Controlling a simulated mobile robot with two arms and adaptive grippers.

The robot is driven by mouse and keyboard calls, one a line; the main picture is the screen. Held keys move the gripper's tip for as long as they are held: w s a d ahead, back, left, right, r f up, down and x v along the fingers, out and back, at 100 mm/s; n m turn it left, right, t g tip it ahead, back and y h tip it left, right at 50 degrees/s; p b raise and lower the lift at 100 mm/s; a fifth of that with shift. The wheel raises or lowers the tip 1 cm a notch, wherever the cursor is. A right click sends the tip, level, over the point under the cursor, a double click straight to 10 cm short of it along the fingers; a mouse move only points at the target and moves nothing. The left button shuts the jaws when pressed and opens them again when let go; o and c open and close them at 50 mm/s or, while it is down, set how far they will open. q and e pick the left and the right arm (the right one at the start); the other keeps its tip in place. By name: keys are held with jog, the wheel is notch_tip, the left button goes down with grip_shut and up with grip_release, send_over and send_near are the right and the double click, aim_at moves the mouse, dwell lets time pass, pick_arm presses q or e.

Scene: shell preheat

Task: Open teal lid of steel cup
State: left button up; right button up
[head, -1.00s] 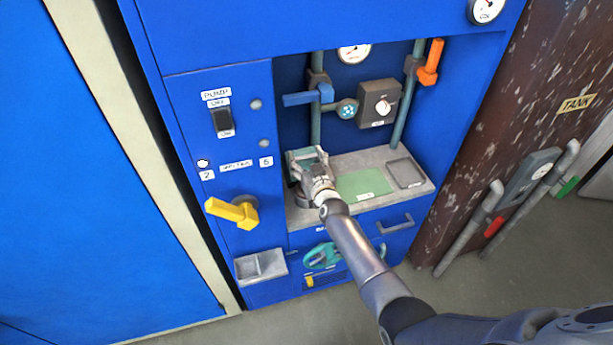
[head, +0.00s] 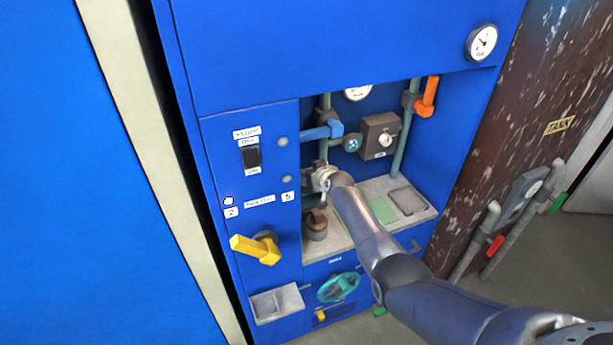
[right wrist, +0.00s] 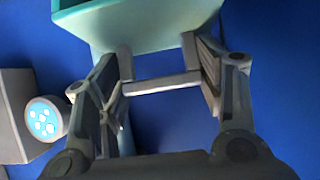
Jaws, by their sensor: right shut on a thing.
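My right gripper (head: 320,180) is in the recess of the blue cabinet, above the left part of the grey counter. A grey bar (right wrist: 160,83) spans between the fingers. In the head view, the held piece is mostly hidden by the gripper. A round brownish-grey thing (head: 316,226) stands on the counter below; I cannot tell whether it is the steel cup. My left gripper is out of view.
A blue lever (head: 322,131), a dotted disc (head: 351,145) and a dial box (head: 380,137) are close above and right of my gripper. A green mat (head: 383,210) lies on the counter (head: 345,238). A yellow lever (head: 256,248) sticks out at left.

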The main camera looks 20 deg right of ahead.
jog(key=shift+w+r, duration=0.35)
jog(key=shift+r, duration=0.15)
jog(key=o, duration=1.2)
jog(key=shift+o, duration=1.3)
jog(key=shift+s, duration=0.1)
jog(key=shift+s+f, duration=0.1)
jog(key=shift+f, duration=0.25)
jog(key=v, duration=1.2)
